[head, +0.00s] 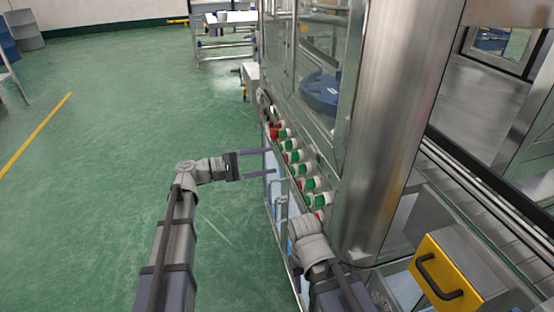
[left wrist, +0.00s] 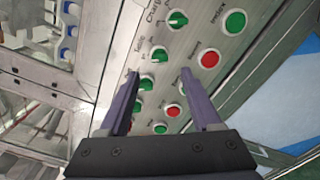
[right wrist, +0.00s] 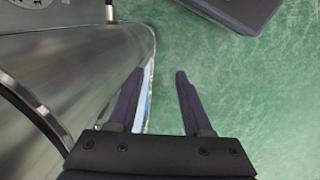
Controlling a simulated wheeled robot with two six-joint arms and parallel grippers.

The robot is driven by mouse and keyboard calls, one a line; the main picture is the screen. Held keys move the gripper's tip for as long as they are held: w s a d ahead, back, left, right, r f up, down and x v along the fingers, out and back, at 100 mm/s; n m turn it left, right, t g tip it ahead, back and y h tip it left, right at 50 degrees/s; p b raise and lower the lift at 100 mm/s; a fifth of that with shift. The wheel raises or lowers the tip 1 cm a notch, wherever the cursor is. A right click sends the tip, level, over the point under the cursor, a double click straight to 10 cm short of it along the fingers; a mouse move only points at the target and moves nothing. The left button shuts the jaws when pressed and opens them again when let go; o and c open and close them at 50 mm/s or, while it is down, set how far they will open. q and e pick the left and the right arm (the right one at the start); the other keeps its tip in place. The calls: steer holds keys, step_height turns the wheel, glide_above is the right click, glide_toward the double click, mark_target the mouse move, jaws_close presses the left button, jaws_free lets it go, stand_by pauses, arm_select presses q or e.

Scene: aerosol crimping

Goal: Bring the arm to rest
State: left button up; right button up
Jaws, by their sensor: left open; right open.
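My left gripper (head: 270,163) is open and empty in the head view, just left of the machine's control panel. In the left wrist view its two fingers (left wrist: 165,98) are spread in front of the panel (left wrist: 185,38), with green and red buttons and knobs around and between them. I cannot tell whether a finger touches the panel. My right arm shows at the bottom of the head view beside the steel column, but its gripper is hidden there. In the right wrist view my right gripper (right wrist: 160,98) is open and empty, above the green floor and beside a curved steel surface.
A rounded steel column (head: 385,130) stands close to my right arm. A yellow panel with a black handle (head: 437,280) is at the lower right, below a conveyor (head: 480,200). Open green floor (head: 110,150) lies to the left. A metal table (head: 225,40) stands at the back.

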arm_select(q)
steer(key=shift+s+a, duration=0.15)
steer(key=shift+a, duration=0.2)
steer(key=s+f+m+g+y, duration=0.45)
steer(key=s+f+y, duration=0.55)
steer(key=f, duration=0.6)
steer(key=s+a+f+m+y, duration=0.6)
steer(key=s+a+y, duration=0.1)
steer(key=s+a, duration=0.2)
steer(key=s+d+r+m+p, duration=0.1)
steer(key=s+d+r+p, duration=0.1)
steer(key=r+p, duration=0.5)
steer(key=s+d+r+m+g+y+p, duration=0.1)
steer(key=d+r+p, duration=0.4)
steer(key=r+p, duration=0.3)
steer(key=s+d+r+m+p, duration=0.1)
steer(key=s+d+r+p, duration=0.1)
steer(key=r+p, duration=0.6)
steer(key=shift+s+d, duration=0.35)
steer(key=shift+d, duration=0.5)
steer(key=shift+y, duration=0.3)
